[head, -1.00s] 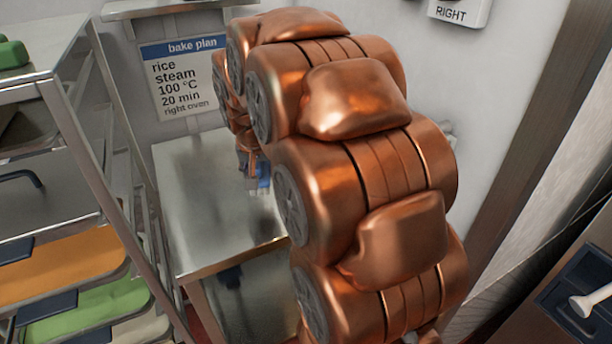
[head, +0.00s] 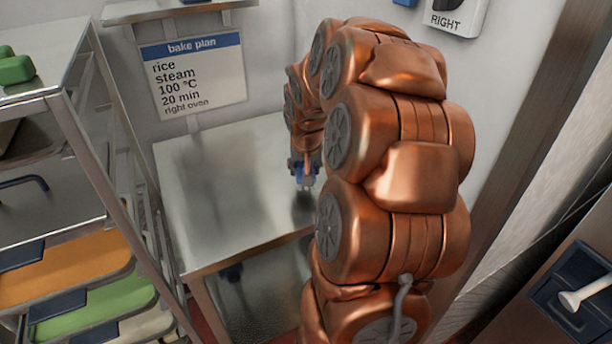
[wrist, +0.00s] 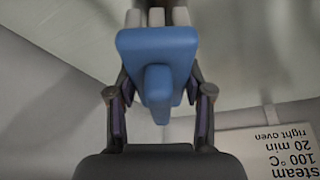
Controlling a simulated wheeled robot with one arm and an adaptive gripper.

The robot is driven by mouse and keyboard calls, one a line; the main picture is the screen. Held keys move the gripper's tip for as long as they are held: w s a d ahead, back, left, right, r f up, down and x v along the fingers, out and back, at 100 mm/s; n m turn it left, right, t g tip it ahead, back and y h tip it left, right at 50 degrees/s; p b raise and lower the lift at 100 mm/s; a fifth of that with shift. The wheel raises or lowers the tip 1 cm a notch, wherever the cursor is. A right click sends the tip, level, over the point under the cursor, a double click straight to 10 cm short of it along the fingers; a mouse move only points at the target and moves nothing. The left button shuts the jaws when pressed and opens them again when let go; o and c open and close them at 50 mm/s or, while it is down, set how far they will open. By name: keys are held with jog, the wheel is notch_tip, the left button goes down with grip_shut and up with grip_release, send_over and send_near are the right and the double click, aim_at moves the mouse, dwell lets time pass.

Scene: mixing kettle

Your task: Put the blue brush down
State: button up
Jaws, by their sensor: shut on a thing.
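The blue brush (wrist: 157,50) fills the middle of the wrist view, with its pale bristles at the top edge of that picture. My gripper (wrist: 157,88) is shut on the brush, one finger on each side of its blue body. Whether the bristles touch the table top I cannot tell. My copper arm hides the table's right part.
A steel rack (head: 85,150) with several trays stands at the left. A bake plan sign (head: 195,75) hangs on the wall behind the table. The table top left of my gripper is clear. A dark panel with a white handle (head: 585,293) is at the lower right.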

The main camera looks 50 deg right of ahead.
jog(key=shift+s+f+p, duration=0.1)
jog(key=shift+f+p, duration=0.35)
jog(key=shift+f, duration=1.05)
jog(key=shift+d+f+p, duration=0.2)
jog(key=shift+f+p, duration=0.1)
jog(key=shift+f, duration=0.05)
jog(key=shift+f, duration=0.15)
jog(key=shift+f+b, duration=0.1)
jog(key=shift+b, duration=0.2)
jog(key=o, duration=1)
